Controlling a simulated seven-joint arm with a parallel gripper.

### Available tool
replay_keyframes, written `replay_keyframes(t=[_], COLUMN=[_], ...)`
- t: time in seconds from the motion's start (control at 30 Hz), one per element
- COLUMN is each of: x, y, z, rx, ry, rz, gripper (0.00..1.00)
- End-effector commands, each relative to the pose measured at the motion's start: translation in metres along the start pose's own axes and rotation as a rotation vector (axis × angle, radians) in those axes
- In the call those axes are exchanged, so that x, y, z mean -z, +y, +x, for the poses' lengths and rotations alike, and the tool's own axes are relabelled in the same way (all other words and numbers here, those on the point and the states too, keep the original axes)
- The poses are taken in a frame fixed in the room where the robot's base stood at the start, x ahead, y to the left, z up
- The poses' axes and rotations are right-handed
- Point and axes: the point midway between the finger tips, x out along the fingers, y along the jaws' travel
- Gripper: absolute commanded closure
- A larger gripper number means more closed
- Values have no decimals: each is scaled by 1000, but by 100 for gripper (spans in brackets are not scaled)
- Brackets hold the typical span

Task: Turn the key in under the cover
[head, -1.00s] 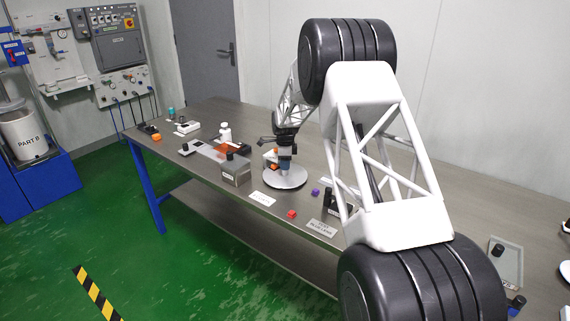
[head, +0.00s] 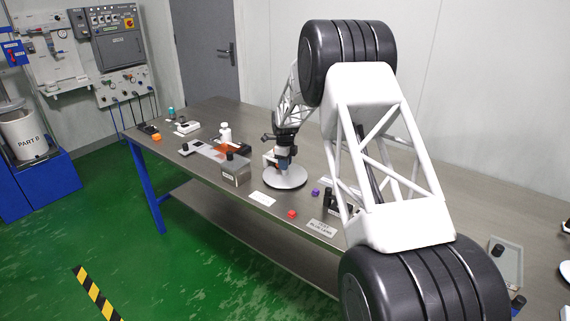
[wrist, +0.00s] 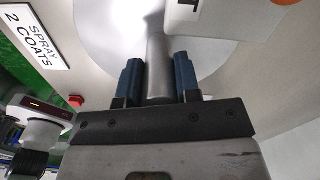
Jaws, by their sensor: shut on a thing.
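My gripper (head: 283,165) points down over a round white disc (head: 290,182) on the bench. In the wrist view its two blue fingers (wrist: 158,80) are shut on a grey upright post (wrist: 157,52) that rises at the white disc (wrist: 95,22). A white block with a black letter (wrist: 225,18) and an orange round part (wrist: 285,2) show beyond the fingers. An orange see-through cover (head: 232,147) lies left of the gripper in the head view. I cannot make out a key.
A grey box (head: 236,173) stands left of the disc. A red block (head: 292,214), a purple block (head: 315,192) and a white sign (head: 262,199) lie near the bench's front edge. A "SPRAY 2 COATS" sign (wrist: 33,38) shows in the wrist view. My upper arm hides part of the bench.

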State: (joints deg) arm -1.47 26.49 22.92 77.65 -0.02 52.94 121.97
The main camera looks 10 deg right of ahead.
Motion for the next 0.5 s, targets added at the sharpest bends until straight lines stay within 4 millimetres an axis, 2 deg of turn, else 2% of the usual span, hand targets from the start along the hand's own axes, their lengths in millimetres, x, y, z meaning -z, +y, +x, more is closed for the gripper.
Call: replay_keyframes(t=[0.4,0.43,0.5], x=[0,0,0], y=[0,0,0], z=[-1,-1,-1], rx=[1,1,1], ry=[-1,-1,-1], rz=[8,8,8], gripper=[100,68,57])
